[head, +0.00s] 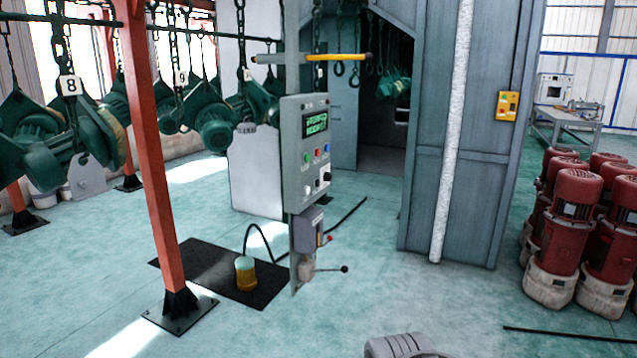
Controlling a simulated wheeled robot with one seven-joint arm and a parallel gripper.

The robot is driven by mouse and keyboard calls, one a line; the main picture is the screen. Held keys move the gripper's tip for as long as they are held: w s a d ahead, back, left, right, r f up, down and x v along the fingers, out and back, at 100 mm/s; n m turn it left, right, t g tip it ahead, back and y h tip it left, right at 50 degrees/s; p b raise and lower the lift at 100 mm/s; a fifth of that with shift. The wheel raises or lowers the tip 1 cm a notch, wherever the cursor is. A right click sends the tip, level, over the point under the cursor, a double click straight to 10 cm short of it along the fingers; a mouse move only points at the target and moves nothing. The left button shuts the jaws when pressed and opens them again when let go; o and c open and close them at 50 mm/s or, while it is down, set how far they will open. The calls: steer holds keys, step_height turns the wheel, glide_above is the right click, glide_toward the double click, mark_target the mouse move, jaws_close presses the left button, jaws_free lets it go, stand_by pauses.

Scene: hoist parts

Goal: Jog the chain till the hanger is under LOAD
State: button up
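Green hoist parts hang on chains along an overhead rail at the left. The nearest green part (50,135) hangs from a dark chain (60,40) with a white tag (71,86) reading 8. Another hanger's tag (182,77) looks like a 9. A third tag (247,75) is too small to read surely. A grey control box (308,165) on a post has a lit green display, coloured buttons and knobs; the display text is unreadable. A yellow-and-grey bar (338,57) crosses above it. I can make out no LOAD sign.
An orange-red post (150,150) stands left of the control box. A black mat (215,275) bears a yellow can-like object (245,272). A grey booth (470,150) stands behind, with red motors (565,230) at the right.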

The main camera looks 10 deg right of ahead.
steer(key=shift+c, duration=0.5)
jaws_close()
stand_by(1.4)
